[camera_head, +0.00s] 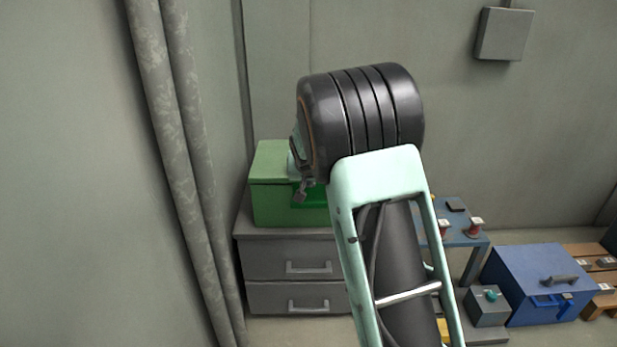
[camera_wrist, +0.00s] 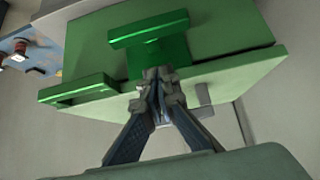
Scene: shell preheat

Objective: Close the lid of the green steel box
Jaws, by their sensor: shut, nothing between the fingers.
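The green steel box (camera_head: 275,205) stands on a grey drawer cabinet, partly hidden behind my arm. Its lid (camera_head: 268,162) looks down on the body at the visible left side; I cannot tell whether it is fully shut. The wrist view shows the box close up, with a broad green face (camera_wrist: 205,35) and bright green handle-like parts (camera_wrist: 150,42). My gripper (camera_wrist: 158,82) is shut and empty, its fingertips at the bright green part; I cannot tell if they touch. In the head view my gripper (camera_head: 303,190) shows only partly, at the box's front.
The grey drawer cabinet (camera_head: 290,260) carries the box. A blue table (camera_head: 458,236) with small items stands to the right, and a blue box (camera_head: 540,285) sits low beyond it. Grey pipes (camera_head: 185,130) run down the wall at left. A grey wall box (camera_head: 503,34) hangs at upper right.

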